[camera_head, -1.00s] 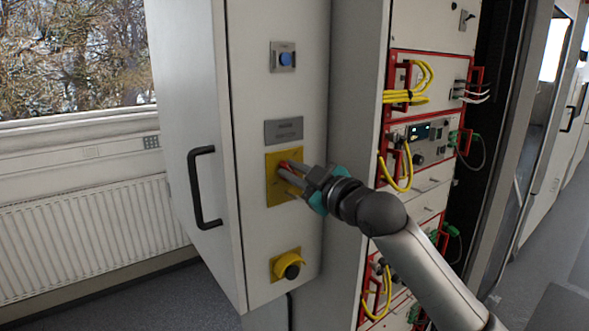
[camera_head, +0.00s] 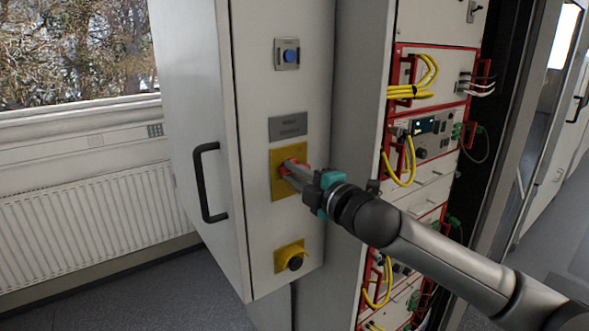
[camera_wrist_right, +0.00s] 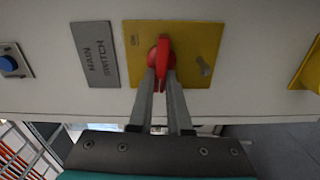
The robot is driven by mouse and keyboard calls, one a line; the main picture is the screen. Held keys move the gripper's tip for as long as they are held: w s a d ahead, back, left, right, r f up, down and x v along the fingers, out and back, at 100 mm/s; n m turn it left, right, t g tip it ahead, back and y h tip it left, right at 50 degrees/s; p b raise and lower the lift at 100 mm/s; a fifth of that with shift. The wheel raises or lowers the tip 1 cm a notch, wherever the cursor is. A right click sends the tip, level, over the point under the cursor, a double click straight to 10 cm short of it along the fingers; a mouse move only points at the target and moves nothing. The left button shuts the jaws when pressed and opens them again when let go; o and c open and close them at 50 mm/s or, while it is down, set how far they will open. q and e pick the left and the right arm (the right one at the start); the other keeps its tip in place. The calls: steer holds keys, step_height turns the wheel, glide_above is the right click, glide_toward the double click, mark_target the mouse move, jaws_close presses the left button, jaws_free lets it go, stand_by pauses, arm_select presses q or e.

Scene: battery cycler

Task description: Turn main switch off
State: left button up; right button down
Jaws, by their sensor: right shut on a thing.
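The main switch is a red rotary handle (camera_wrist_right: 161,60) on a yellow plate (camera_head: 276,187) on the front of the white cabinet. The grey label beside it (camera_wrist_right: 95,54) reads "MAIN SWITCH" in the right wrist view. My right gripper (camera_wrist_right: 160,77) has its two fingers on either side of the red handle, shut on it. In the head view my right gripper (camera_head: 291,172) reaches the plate from the right and hides part of the handle. In the wrist view the handle lies in line with the picture's vertical. My left gripper is in neither view.
A blue button (camera_head: 288,56) sits above and a black knob on a yellow mount (camera_head: 291,262) below. A black door handle (camera_head: 206,184) projects at the left. Yellow cables (camera_head: 411,160) and red-framed instrument panels are to the right, close to my arm.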

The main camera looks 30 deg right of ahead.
steer(key=shift+f+n, duration=0.1)
steer(key=shift+n, duration=0.5)
steer(key=c, duration=0.9)
jaws_free()
steer(key=shift+o, duration=0.2)
steer(key=shift+s, duration=0.15)
steer(key=shift+s+d+f, duration=0.1)
steer(key=shift+s, duration=0.5)
steer(key=s, duration=1.3)
steer(key=shift+s+d+p, duration=0.3)
steer(key=shift+s+d, duration=0.05)
steer(key=shift+d, duration=0.1)
